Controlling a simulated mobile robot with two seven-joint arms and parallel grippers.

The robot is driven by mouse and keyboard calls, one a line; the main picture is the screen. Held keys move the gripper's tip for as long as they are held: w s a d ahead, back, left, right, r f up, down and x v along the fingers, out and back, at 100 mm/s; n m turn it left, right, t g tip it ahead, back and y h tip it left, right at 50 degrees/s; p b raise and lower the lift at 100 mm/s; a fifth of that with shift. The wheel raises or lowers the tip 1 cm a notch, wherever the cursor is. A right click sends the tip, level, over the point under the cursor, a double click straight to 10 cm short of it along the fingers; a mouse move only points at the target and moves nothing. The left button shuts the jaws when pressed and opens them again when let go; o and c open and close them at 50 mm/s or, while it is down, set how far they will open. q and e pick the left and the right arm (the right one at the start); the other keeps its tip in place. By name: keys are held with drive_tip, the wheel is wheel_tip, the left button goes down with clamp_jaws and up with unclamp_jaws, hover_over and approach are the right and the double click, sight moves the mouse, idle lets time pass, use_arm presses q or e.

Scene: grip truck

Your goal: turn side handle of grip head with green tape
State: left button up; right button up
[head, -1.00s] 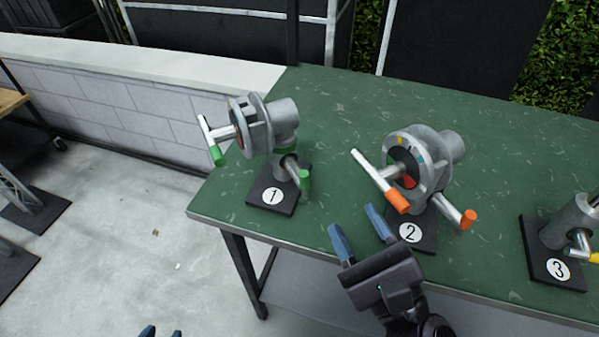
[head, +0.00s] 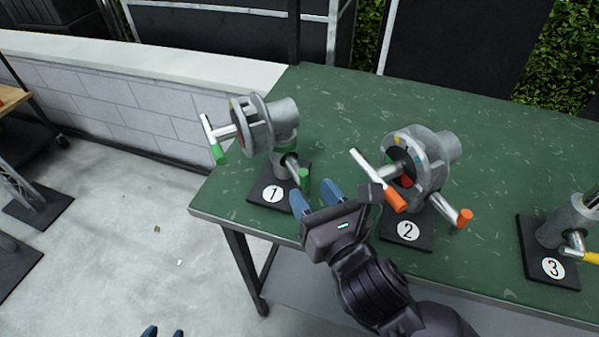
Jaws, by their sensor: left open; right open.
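The grip head with green tape (head: 281,118) stands on a black base marked 1 at the table's left. Its side handle (head: 296,171) sticks out low on the post and ends in a green grip (head: 303,179). A second, T-shaped handle with a green end (head: 219,154) is on the head's left face. My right gripper (head: 317,199) is open, with its blue fingertips just in front of and below the green grip. Nothing is seen between its fingers; I cannot tell if one touches the handle. My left gripper (head: 163,331) is open at the bottom edge, only its fingertips showing.
An orange-taped grip head (head: 422,155) on base 2 stands close to the right of my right gripper. A yellow-taped one (head: 572,222) on base 3 is at the right edge. The green table (head: 330,110) is bare behind them.

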sight(307, 187)
drive_tip(key=shift+x, duration=2.65)
clamp_jaws()
